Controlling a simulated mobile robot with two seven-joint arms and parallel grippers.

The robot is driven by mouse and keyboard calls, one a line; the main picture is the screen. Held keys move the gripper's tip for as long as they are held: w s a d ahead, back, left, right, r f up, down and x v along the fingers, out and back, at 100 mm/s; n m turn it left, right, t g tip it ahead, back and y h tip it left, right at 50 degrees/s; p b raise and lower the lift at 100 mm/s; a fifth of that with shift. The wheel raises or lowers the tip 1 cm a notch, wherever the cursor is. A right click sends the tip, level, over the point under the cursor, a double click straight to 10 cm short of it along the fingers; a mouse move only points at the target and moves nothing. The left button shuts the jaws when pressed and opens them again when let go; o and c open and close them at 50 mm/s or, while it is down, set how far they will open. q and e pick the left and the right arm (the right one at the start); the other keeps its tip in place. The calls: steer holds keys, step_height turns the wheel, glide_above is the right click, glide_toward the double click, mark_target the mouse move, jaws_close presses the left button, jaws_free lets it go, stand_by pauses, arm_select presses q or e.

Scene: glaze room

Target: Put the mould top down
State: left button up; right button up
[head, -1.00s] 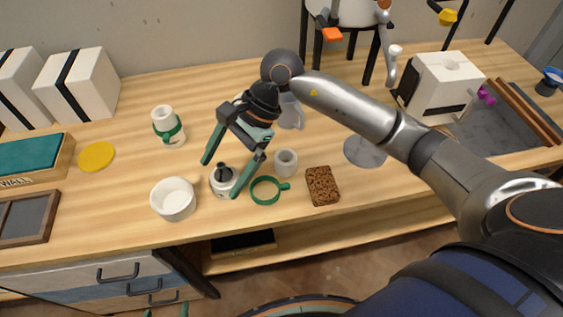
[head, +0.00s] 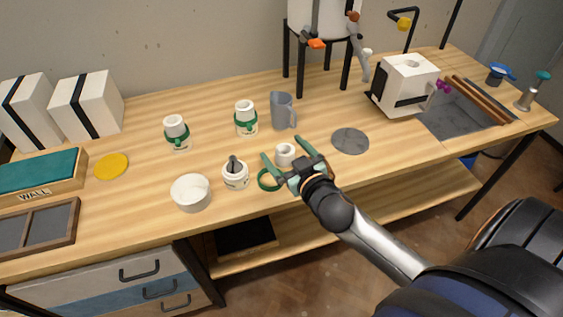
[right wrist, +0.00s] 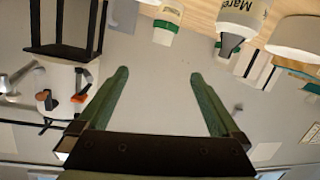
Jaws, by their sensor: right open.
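I cannot tell for certain which piece is the mould top. A white block (head: 408,82) with a round hole in its top and a dark band low on its side stands at the back right in the head view. Two white boxes with black straps (head: 86,104) stand at the far left. My left gripper is out of view.
A grey disc (head: 350,141) lies to the right. Bare wood surrounds it.

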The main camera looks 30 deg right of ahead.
steer(key=s+f+m+g, duration=0.1)
steer(key=s+d+f+m+h, duration=0.1)
steer(key=f, duration=0.1)
steer(key=s+d+f+m+g, duration=0.1)
steer(key=shift+s+d+f+m+g+h, duration=0.15)
steer(key=shift+s+f+m+g+h, duration=0.15)
steer(key=shift+f, duration=0.1)
glide_toward(283, 148)
steer(key=shift+w+r, duration=0.1)
steer(key=shift+w, duration=0.05)
steer(key=shift+x, duration=3.3)
jaws_close()
